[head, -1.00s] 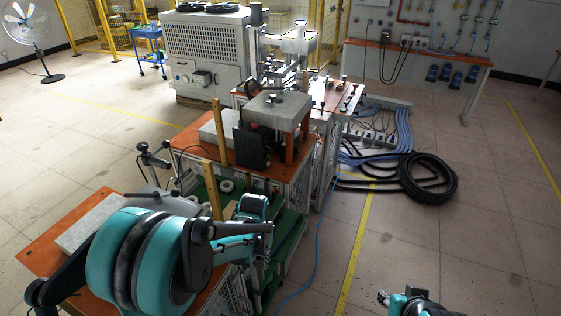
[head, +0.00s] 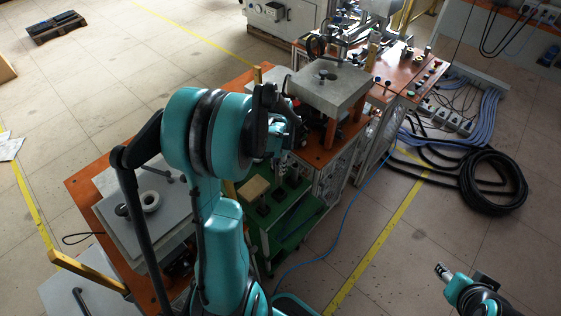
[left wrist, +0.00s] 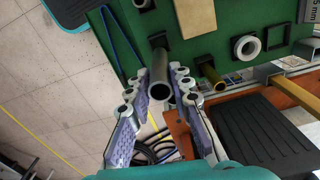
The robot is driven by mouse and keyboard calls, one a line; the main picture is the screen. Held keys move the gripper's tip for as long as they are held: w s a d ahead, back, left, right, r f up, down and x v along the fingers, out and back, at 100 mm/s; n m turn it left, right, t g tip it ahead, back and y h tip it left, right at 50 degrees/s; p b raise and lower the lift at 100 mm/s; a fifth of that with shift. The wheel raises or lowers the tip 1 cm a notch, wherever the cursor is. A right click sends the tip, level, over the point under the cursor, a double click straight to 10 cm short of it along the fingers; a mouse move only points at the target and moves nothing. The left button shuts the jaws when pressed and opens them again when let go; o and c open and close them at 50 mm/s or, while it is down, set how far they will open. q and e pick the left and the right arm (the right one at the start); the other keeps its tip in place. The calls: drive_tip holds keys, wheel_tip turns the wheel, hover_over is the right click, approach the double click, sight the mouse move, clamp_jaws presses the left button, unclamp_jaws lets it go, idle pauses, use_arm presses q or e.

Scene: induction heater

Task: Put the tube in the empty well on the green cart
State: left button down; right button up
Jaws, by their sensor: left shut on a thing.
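In the left wrist view my left gripper (left wrist: 157,82) is shut on a grey metal tube (left wrist: 161,75). The tube's open near end faces the camera. Its far end is at a dark patch on the green cart (left wrist: 195,35); I cannot tell whether it is inside a well. To the right, a brass-coloured tube (left wrist: 209,73) stands in a black holder, and a white ring (left wrist: 247,47) sits on a black square. In the head view the green cart (head: 295,228) is partly behind my left arm, which hides the fingers. My right gripper (head: 443,270) is at lower right, too small to read.
In the head view a grey slab on an orange-topped table (head: 82,184) stands left of the cart. A grey block on legs (head: 333,92) stands behind it. A black hose coil (head: 492,182) lies on the floor at right. Open floor lies beyond the yellow line.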

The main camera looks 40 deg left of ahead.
sight(279, 182)
use_arm(q)
wheel_tip(279, 182, down, 7)
drive_tip(key=b, duration=0.5)
drive_tip(key=shift+r, duration=0.15)
drive_tip(key=shift+w+f, duration=0.1)
drive_tip(key=shift+f, duration=0.1)
idle(0.4)
drive_tip(key=shift+f+b, duration=1.65)
drive_tip(key=c, duration=1.3)
unclamp_jaws()
drive_tip(key=shift+r, duration=0.2)
